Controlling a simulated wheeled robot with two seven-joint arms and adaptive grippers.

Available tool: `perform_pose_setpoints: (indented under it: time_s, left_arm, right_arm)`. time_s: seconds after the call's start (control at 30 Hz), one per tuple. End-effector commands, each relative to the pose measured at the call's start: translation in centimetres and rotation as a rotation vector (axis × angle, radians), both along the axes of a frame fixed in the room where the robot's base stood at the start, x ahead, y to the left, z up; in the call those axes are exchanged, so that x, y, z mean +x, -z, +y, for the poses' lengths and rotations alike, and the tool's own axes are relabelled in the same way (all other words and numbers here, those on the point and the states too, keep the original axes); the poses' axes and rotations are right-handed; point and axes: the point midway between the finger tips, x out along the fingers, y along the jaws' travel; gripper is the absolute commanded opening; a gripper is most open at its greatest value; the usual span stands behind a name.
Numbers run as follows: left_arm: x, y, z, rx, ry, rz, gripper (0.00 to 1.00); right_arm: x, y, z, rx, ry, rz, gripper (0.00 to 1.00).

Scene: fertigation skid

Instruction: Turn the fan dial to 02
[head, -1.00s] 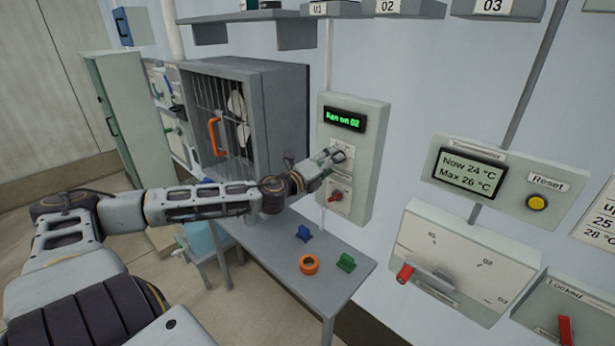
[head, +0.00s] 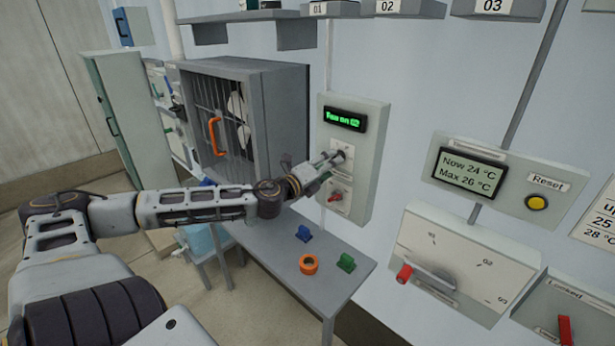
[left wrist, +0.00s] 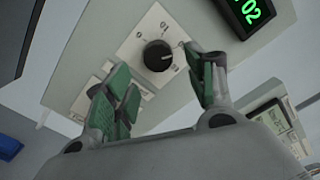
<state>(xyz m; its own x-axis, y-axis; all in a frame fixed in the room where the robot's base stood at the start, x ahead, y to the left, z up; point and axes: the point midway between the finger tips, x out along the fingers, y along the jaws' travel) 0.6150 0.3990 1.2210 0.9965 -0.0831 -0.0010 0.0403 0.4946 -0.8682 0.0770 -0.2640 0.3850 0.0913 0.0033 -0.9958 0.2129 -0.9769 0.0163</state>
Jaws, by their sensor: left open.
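The fan dial (left wrist: 158,55) is a round black knob on a white plate, seen in the left wrist view. A light mark shows on its right side; the number it points at is hard to read. The green-lit display (head: 344,119) above it reads "Fan on 02"; its "02" also shows in the left wrist view (left wrist: 246,10). My left gripper (head: 336,158) is at the dial's panel. In the left wrist view its green-padded fingers (left wrist: 163,78) are open, with the knob beyond the gap between them and no finger visibly touching it. My right gripper is not in view.
A small red switch (head: 336,197) sits below the dial on the same panel (head: 360,190). A grey table (head: 270,262) below holds blue, green and orange parts. A barred fan box (head: 280,110) stands left. A red-handled lever panel (head: 470,265) is at right.

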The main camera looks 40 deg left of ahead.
Motion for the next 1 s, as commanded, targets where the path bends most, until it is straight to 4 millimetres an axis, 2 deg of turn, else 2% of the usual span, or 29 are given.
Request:
perform_pose_setpoints:
  time_s: [0.73, 1.0]
  left_arm:
    - [-2.3, 0.0, 0.5, 0.003, -0.005, 0.001, 0.56]
    - [-3.9, 0.1, 0.5, -0.002, -0.005, 0.002, 0.56]
  right_arm:
    - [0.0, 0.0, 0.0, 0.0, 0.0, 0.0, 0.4]
    - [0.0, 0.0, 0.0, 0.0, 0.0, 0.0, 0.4]
